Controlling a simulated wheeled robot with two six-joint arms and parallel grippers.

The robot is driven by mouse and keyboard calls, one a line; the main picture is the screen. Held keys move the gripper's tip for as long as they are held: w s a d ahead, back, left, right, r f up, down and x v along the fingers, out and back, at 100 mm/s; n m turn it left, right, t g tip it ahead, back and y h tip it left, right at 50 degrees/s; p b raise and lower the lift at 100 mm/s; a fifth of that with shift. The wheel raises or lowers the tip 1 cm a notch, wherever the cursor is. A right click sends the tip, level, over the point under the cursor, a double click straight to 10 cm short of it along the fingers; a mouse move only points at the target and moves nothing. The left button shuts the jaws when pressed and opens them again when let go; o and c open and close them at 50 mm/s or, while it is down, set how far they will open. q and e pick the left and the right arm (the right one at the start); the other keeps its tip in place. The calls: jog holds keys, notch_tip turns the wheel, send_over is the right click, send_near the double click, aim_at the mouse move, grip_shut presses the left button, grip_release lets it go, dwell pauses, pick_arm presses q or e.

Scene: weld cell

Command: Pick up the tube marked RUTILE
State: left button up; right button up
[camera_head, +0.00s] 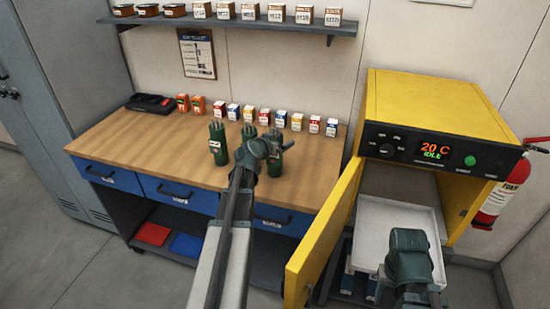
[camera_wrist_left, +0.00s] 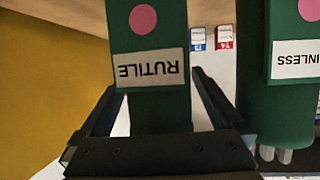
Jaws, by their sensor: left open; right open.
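The tube marked RUTILE (camera_wrist_left: 160,75) is green with a pink dot and a white label that reads upside down in the left wrist view. My left gripper (camera_wrist_left: 156,92) is open, with one finger on each side of this tube; I cannot tell whether they touch it. A second green tube (camera_wrist_left: 290,100), its label partly cut to "INLESS", stands beside it. In the head view, the RUTILE tube appears to be the right-hand green tube (camera_head: 274,165), partly hidden by my left gripper (camera_head: 265,148). My right gripper (camera_head: 409,258) is open and empty in front of the oven.
Two more green tubes (camera_head: 217,145) stand on the wooden bench (camera_head: 150,145). Several small boxes (camera_head: 264,117) line its back. A yellow oven (camera_head: 425,100) with its door (camera_head: 325,240) open stands at right, a pale tray (camera_head: 375,220) inside. A shelf (camera_head: 240,26) hangs above.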

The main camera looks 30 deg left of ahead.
pick_arm(q)
jog(key=shift+c, duration=0.2)
grip_shut()
jog(key=shift+r, duration=0.1)
jog(key=shift+r, duration=0.1)
pick_arm(e)
jog(key=shift+r, duration=0.2)
